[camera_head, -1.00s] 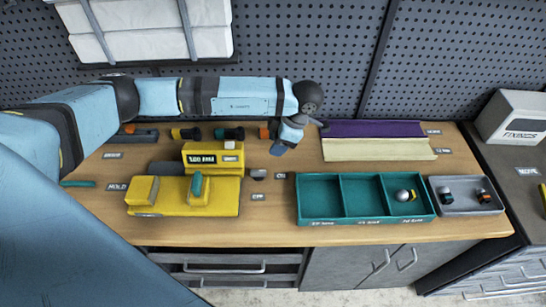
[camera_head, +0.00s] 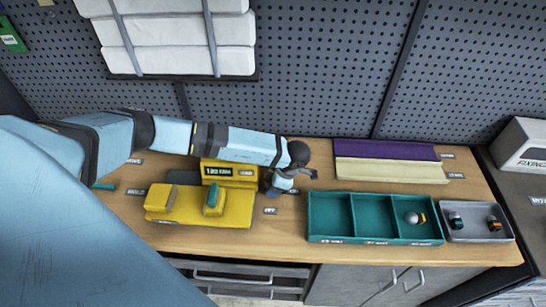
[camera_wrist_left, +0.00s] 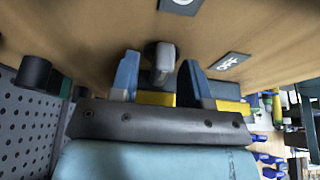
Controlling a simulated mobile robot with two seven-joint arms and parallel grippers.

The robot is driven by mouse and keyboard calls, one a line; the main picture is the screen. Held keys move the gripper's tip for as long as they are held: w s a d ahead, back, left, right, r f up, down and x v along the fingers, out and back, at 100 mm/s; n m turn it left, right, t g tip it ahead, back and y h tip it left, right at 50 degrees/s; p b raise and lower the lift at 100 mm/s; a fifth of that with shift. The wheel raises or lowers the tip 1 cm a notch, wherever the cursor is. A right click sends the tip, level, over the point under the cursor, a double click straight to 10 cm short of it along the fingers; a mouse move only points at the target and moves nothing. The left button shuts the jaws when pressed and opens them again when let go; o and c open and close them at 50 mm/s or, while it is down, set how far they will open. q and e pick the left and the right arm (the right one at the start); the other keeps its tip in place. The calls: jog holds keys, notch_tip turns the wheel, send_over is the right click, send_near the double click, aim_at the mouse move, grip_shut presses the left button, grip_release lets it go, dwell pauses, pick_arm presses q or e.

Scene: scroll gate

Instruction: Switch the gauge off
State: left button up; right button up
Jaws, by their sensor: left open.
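The gauge (camera_head: 231,170) is a yellow box with a dark lit display, behind a yellow fixture with a teal-topped part (camera_head: 213,200). My left gripper (camera_head: 277,188) is just right of the gauge and hides the small switch in the head view. In the left wrist view the grey switch knob (camera_wrist_left: 159,58) stands between the two open, blue-and-yellow fingers of my left gripper (camera_wrist_left: 159,80), with a visible gap to the right finger. The OFF label (camera_wrist_left: 233,65) lies right of the knob there, and also shows in the head view (camera_head: 270,211). My right gripper is out of view.
A teal three-compartment tray (camera_head: 375,241) stands to the right, with a ball-like part in its right compartment. A grey tray (camera_head: 480,237) with small parts is beside it. Purple and cream strips (camera_head: 385,151) lie behind. A pegboard wall (camera_head: 320,75) closes the back.

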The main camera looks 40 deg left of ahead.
pick_arm(q)
jog(key=shift+c, duration=0.4)
grip_shut()
